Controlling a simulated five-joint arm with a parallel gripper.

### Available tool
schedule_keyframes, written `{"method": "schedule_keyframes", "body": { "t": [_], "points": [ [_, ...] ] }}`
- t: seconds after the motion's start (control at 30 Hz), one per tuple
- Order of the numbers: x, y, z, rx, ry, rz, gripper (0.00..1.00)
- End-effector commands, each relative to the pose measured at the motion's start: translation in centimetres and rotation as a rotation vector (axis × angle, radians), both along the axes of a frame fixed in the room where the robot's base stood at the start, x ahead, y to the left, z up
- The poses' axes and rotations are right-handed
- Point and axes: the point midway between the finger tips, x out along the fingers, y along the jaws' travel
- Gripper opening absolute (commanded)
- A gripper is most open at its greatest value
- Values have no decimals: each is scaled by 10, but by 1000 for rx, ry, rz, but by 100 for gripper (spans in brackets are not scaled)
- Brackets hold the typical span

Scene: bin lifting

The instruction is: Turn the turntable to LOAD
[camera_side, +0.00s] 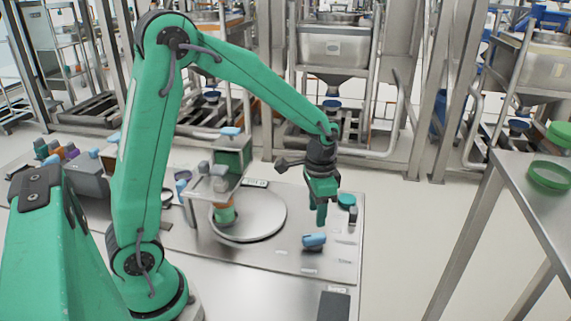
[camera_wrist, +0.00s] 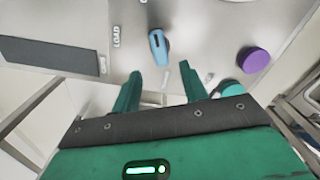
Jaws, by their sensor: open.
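The turntable (camera_side: 262,216), a round grey metal disc, lies flat on the work panel in the side view, left of my gripper. A light-blue elongated handle (camera_side: 314,240) sits on the panel, right of the disc. It also shows in the wrist view (camera_wrist: 158,46), beyond my fingertips, with a LOAD label (camera_wrist: 117,36) to its left. My gripper (camera_side: 321,222) points down above the panel near the blue handle. Its two green fingers (camera_wrist: 160,70) are apart with nothing between them. Whether they touch the handle cannot be told.
A green and orange cylinder (camera_side: 225,214) stands at the disc's left part, below a grey fixture. A teal knob (camera_side: 346,200) and a purple round knob (camera_wrist: 253,60) are near my gripper. A dark grey block (camera_side: 334,305) lies near the front edge. A metal table (camera_side: 540,200) stands at right.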

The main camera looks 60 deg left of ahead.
Motion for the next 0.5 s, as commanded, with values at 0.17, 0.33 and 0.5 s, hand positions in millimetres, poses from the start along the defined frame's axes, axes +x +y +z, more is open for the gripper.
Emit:
{"method": "schedule_keyframes", "body": {
  "t": [0.17,0.33,0.5],
  "points": [
    [-1,0,-16,0,3,0,44],
    [-1,0,-37,-1,4,0,44],
    [-1,0,-57,0,4,0,44]
  ]
}}
